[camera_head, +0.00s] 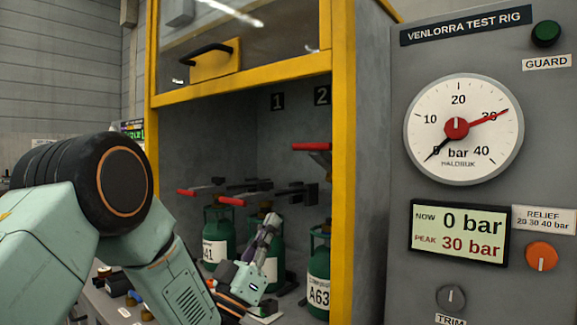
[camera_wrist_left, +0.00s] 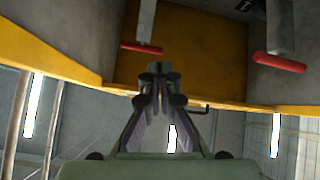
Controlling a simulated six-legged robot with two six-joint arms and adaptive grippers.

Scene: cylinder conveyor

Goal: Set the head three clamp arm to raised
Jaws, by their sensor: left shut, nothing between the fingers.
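Inside the yellow-framed cabinet, clamp arms with red handles sit above three green cylinders. Two red handles, the left one (camera_head: 187,192) and the middle one (camera_head: 232,201), lie low. A third red handle (camera_head: 312,147) stands higher at the right. No number three label shows, so I cannot be sure which arm is head three. My left gripper (camera_head: 269,228) is shut and empty in front of the middle cylinder, below the handles. In the left wrist view its fingers (camera_wrist_left: 160,75) are together, with one red handle (camera_wrist_left: 141,48) beyond and another (camera_wrist_left: 280,62) at right.
The yellow post (camera_head: 343,180) bounds the opening at right. A raised glazed guard (camera_head: 235,40) is above. The gauge panel's display (camera_head: 458,235) reads 0 bar now, peak 30.

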